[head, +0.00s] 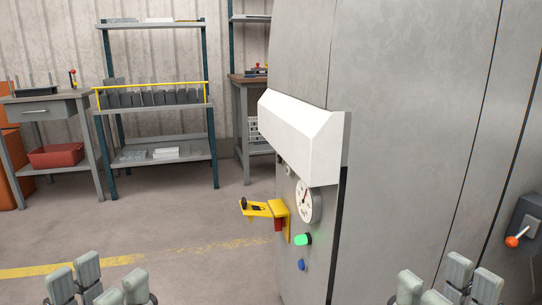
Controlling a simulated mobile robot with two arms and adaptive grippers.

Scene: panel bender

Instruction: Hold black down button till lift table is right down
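I see no button that I can tell is the black down button, and no lift table that I can make out. On the narrow side of the grey machine (415,120) are a lit green button (303,239), a small blue button (301,265) and a round gauge (308,202). A yellow bracket (266,208) with black and red parts sticks out to the left beside them. My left gripper (99,284) is at the bottom left, open and empty. My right gripper (448,287) is at the bottom right in front of the machine, open and empty. Neither touches anything visible.
A white sloped hood (300,130) juts out above the gauge. An orange-knobbed lever (512,242) is at the right edge. A shelf rack (160,97) and a workbench (50,110) with a red bin (57,156) stand at the back left. Floor with a yellow line (115,261) is clear.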

